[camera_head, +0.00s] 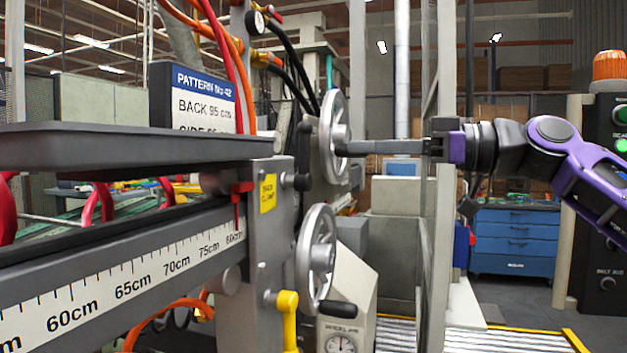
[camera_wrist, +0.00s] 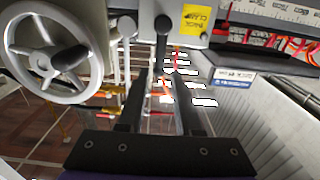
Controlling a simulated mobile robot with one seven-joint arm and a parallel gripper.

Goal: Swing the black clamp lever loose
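The black clamp lever (camera_wrist: 162,42) shows in the wrist view as a dark stalk with a rounded end, beside the yellow back clamp label (camera_wrist: 196,18). In the head view, a dark knob that looks like part of it (camera_head: 303,182) sticks out from the grey plate right of the yellow label (camera_head: 267,192). My gripper (camera_wrist: 160,78) is open, and nothing is held between its fingers. The lever lies in line with the gap, near the fingertips; I cannot tell whether they touch. In the head view my gripper (camera_head: 343,148) reaches left, its tips overlapping the upper handwheel.
The upper handwheel (camera_head: 333,137) and lower handwheel (camera_head: 316,258) stand close to the plate. A handwheel (camera_wrist: 48,52) is left of my fingers in the wrist view. A ruled beam (camera_head: 130,275) extends left. A yellow handle (camera_head: 288,318) hangs below.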

